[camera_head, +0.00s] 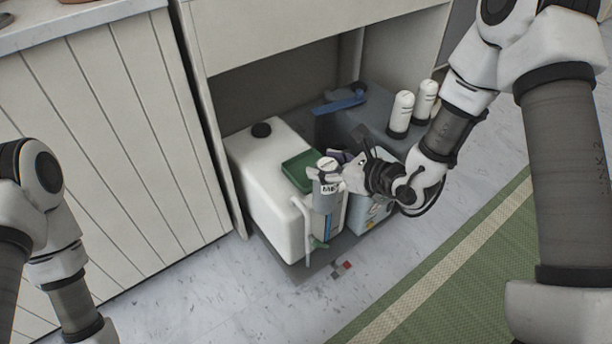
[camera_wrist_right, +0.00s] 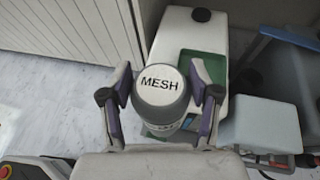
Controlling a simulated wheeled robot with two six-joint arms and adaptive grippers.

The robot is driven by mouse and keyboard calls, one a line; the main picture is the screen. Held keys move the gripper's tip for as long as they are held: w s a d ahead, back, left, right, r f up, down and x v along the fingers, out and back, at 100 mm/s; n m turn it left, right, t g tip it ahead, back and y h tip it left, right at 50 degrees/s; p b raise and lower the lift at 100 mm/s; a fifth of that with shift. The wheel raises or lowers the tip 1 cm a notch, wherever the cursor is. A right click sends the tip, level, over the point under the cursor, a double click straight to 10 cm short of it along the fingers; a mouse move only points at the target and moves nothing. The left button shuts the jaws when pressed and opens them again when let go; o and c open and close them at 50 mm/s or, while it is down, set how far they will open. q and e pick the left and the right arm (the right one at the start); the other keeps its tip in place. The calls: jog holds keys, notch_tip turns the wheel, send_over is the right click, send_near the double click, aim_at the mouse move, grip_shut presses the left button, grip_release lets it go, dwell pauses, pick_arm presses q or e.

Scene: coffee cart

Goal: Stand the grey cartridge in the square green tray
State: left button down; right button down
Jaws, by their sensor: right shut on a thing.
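The grey cartridge (camera_head: 326,192) has a pale top, which reads "MESH" in the right wrist view (camera_wrist_right: 160,86). My right gripper (camera_head: 338,176) is shut on it, with one finger on each side in the wrist view (camera_wrist_right: 160,96). The cartridge looks roughly upright. The square green tray (camera_head: 296,171) lies on top of the white tank. The cartridge overlaps the tray's right side in the head view and hides part of it in the wrist view (camera_wrist_right: 214,68). I cannot tell how high it is above the tray. My left gripper is out of view.
The white tank (camera_head: 262,190) with a black cap stands in the open cabinet. A grey box (camera_head: 365,125) beside it bears a blue-handled thing (camera_head: 342,105) and two white cartridges (camera_head: 402,112) (camera_head: 425,100). The cabinet's upper panel overhangs behind. The floor in front is mostly clear.

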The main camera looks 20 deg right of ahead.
jog(key=shift+w+a+f, duration=0.1)
jog(key=shift+w+a, duration=0.15)
jog(key=shift+w, duration=0.05)
jog(key=w+f+b, duration=0.2)
jog(key=w, duration=0.6)
jog(key=w+d+f+b, duration=0.1)
jog(key=w+f+b, duration=0.2)
jog(key=w, duration=0.4)
jog(key=shift+w+d, duration=0.25)
jog(key=shift+w, duration=0.15)
jog(key=shift+f, duration=0.1)
jog(key=shift+c, duration=1.2)
grip_release()
jog(key=shift+f, duration=0.1)
